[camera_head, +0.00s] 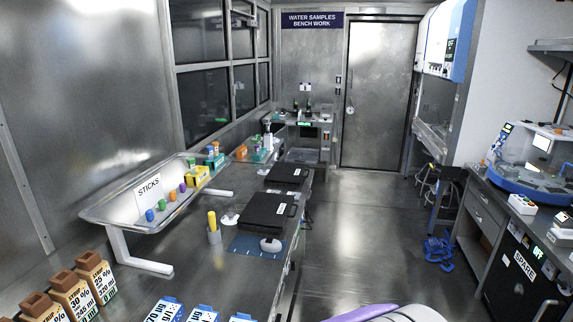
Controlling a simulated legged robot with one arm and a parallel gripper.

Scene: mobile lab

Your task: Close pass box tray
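A long shallow metal tray (107,209) with a "STICKS" label stands out from the left wall over the bench, and I take it to be the pass box tray. Its near and far ends have pale angled legs or brackets (140,260). Several small coloured capped items (161,204) lie along its inside. I cannot tell from this view how it joins the wall. My gripper is not in view; only a purple and white rounded shape (385,313), perhaps part of my own body, shows at the bottom edge.
The left bench (190,268) holds brown-topped bottles (95,272), blue-and-white packs (165,309), a cup with a yellow item (213,234) and black cases (267,210). A right counter holds a blue-rimmed machine (530,160).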

